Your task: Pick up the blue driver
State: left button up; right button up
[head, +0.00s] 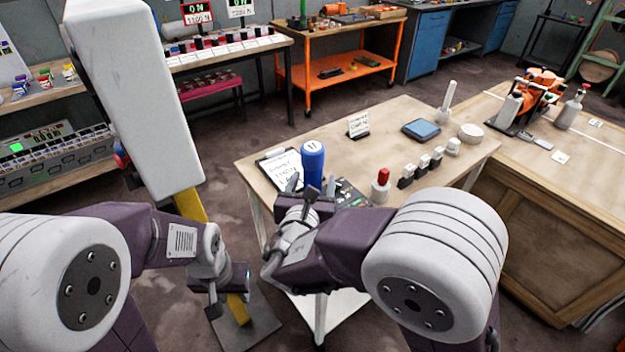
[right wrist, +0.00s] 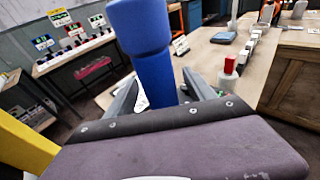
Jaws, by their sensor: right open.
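The blue driver (head: 313,158) stands upright at the near left part of the wooden table, with a thick rounded handle. In the right wrist view the driver (right wrist: 148,50) rises between the two grey fingers of my right gripper (right wrist: 158,95), with its lower end hidden behind the gripper body. My right gripper (head: 312,188) is open around or just in front of the driver; contact cannot be made out. My left gripper (head: 230,285) hangs low, left of the table, beside a yellow post; its fingers are too unclear to tell their state.
A clipboard (head: 281,168) lies left of the driver and a dark device (head: 349,194) right of it. The table's middle (head: 370,150) is mostly clear.

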jog(key=x, duration=0.3)
jog(key=shift+s, duration=0.15)
jog(key=shift+c, duration=0.9)
jog(key=shift+r, duration=0.1)
grip_shut()
